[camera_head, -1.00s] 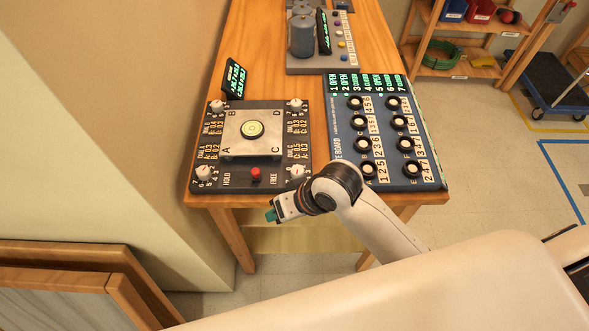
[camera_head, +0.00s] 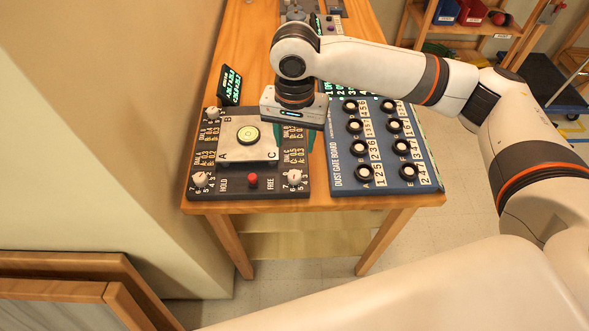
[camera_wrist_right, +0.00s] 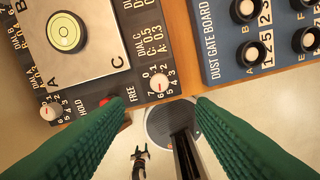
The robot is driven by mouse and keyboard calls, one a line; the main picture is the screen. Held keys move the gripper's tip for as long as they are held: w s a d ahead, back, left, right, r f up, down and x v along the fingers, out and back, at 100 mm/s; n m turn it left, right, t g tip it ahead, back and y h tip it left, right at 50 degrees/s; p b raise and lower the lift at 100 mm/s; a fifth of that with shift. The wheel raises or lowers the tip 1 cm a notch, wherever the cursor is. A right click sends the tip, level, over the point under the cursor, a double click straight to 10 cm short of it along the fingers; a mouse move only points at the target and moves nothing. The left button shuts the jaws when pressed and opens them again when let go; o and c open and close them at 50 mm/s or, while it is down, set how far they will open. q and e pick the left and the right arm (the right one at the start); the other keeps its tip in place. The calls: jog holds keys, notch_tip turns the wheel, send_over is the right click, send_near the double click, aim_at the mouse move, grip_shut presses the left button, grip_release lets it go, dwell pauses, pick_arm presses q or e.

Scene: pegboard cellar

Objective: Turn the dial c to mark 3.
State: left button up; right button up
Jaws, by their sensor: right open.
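Dial c is a small white knob (camera_head: 294,178) at the front right corner of the dark panel (camera_head: 236,191), beside the letter C on the raised plate. In the right wrist view, dial c (camera_wrist_right: 159,83) shows a red mark and a ring of small numbers; I cannot tell which number it points to. My right gripper (camera_head: 295,140) is above the right side of the panel, pointing down, with green fingers. In the wrist view the fingers (camera_wrist_right: 160,112) are spread wide and empty, with dial c between and beyond their tips. My left gripper is not in view.
A bubble level (camera_head: 248,134) sits on the plate. A red button (camera_head: 253,180) stands left of dial c, with another white knob (camera_head: 200,179) farther left. The dust gate board (camera_head: 344,183) with several black knobs lies close on the right. A small display (camera_head: 230,85) stands behind the panel.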

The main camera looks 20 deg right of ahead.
aim_at(294, 175)
notch_tip(294, 175, down, 12)
jog(key=shift+r+p, duration=0.1)
jog(key=shift+p, duration=0.45)
